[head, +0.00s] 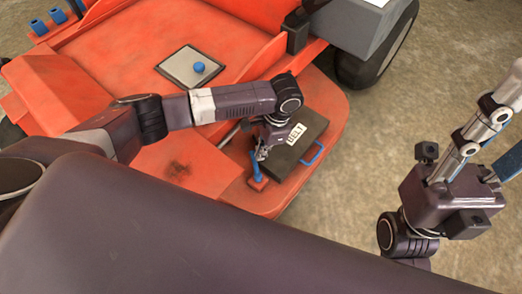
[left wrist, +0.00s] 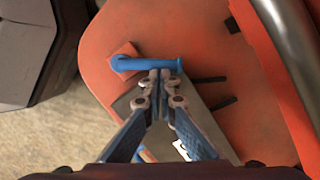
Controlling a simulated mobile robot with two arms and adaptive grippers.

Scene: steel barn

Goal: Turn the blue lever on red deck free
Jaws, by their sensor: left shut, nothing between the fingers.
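The blue lever (head: 255,168) rises from a small red block (head: 258,184) on the red deck (head: 215,165). In the left wrist view the blue lever (left wrist: 148,64) lies across the picture, its red block (left wrist: 124,57) at the left end. My left gripper (head: 262,153) is shut and empty, right beside the lever. Its fingertips (left wrist: 161,74) meet at the lever's long arm in the left wrist view; I cannot tell if they touch it.
A dark box lid with a white "BELT" label (head: 297,134) and a blue handle (head: 313,156) lies close to the lever.

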